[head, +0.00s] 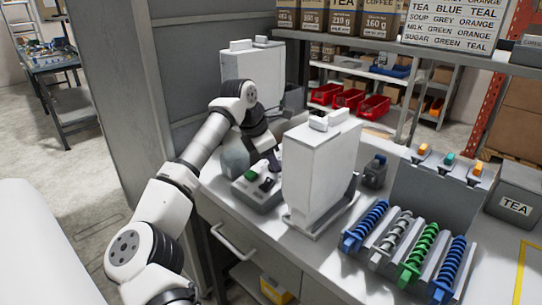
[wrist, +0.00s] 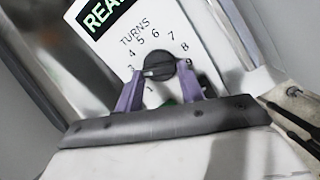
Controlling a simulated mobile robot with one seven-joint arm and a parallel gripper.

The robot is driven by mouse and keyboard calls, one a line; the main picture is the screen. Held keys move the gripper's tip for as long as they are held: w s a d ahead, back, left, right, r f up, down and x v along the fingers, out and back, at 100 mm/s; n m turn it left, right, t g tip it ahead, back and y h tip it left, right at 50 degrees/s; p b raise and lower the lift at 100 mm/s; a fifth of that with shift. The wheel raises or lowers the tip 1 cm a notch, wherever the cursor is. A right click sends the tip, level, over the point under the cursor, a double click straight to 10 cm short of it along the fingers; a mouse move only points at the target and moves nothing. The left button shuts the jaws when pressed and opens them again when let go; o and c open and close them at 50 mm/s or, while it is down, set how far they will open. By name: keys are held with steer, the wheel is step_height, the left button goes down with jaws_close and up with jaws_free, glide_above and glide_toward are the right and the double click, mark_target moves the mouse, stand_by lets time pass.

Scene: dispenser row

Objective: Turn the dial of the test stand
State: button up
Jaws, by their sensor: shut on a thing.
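The test stand (head: 256,193) is a low grey box on the counter, with a pale sloped face and a green part, partly hidden by my arm. In the wrist view its face shows a round black dial (wrist: 160,65) under the word TURNS, ringed by numbers. A light mark on the dial lies at its left, towards the 3. My gripper (wrist: 160,80) has a purple finger on each side of the dial and is shut on it. In the head view my gripper (head: 274,162) is at the stand, and the dial cannot be made out.
A tall white dispenser (head: 318,175) stands close right of the stand, and another white one (head: 252,72) stands behind. Blue, grey and green coils (head: 418,250) lie at the right. A shelf (head: 420,50) with boxes and a word sign (head: 455,25) runs above the counter.

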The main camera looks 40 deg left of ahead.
steer(key=m, duration=0.2)
steer(key=m+p, duration=0.1)
steer(key=m, duration=0.1)
steer(key=m+h+p, duration=0.1)
steer(key=m, duration=0.1)
steer(key=shift+w+a+r+m+g, duration=0.2)
steer(key=shift+r+m+g, duration=0.1)
steer(key=shift+g, duration=0.1)
steer(key=m+p, duration=0.1)
steer(key=m, duration=0.2)
steer(key=m+g+p, duration=0.1)
steer(key=m+p, duration=0.1)
steer(key=m, duration=0.1)
steer(key=shift+w+f, duration=0.1)
steer(key=shift+w, duration=0.1)
steer(key=shift+m, duration=0.4)
steer(key=o, duration=1)
steer(key=shift+f, duration=0.1)
steer(key=b+v, duration=0.1)
steer(key=v, duration=1.2)
steer(key=shift+r, duration=0.4)
steer(key=shift+a, duration=0.15)
